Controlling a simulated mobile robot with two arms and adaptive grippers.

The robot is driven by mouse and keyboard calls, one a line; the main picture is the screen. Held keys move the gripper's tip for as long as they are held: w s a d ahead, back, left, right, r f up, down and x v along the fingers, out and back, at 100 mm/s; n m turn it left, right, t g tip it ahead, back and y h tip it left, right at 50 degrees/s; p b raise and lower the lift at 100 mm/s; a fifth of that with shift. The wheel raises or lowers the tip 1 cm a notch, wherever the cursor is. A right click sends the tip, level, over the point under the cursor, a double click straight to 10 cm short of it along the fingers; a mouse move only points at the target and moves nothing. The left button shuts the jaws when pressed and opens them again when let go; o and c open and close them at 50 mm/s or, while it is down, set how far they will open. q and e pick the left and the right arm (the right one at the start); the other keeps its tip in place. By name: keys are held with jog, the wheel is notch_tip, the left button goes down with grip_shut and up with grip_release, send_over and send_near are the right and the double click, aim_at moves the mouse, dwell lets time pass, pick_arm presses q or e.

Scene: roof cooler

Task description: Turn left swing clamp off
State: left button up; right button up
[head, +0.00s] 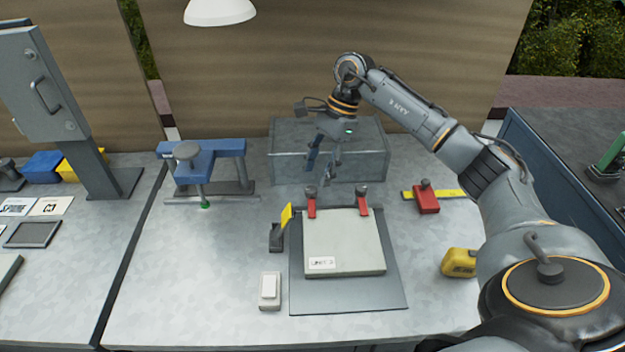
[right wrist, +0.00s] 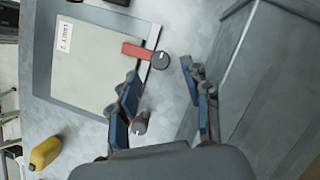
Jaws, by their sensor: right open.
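The left swing clamp (head: 311,206) is a red arm with a dark round knob at the back left edge of a pale panel (head: 345,245). Its red arm reaches over the panel's edge. The right swing clamp (head: 362,205) looks alike, at the back right edge. My right gripper (head: 321,171) is open and empty, above and behind the left clamp, pointing down. In the right wrist view the left clamp (right wrist: 137,51) shows beyond the open fingertips (right wrist: 158,70). The right clamp's knob (right wrist: 140,123) is partly hidden by a finger. My left gripper is not in view.
A grey metal box (head: 365,155) stands behind the gripper. A yellow tab on a dark stand (head: 277,238) is left of the panel, with a white switch (head: 270,290) nearer. A blue fixture (head: 215,160), red block (head: 427,202) and yellow device (head: 458,263) surround it.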

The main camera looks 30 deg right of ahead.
aim_at(311, 189)
jog(key=shift+x, duration=2.1)
jog(key=shift+c, duration=0.4)
grip_shut()
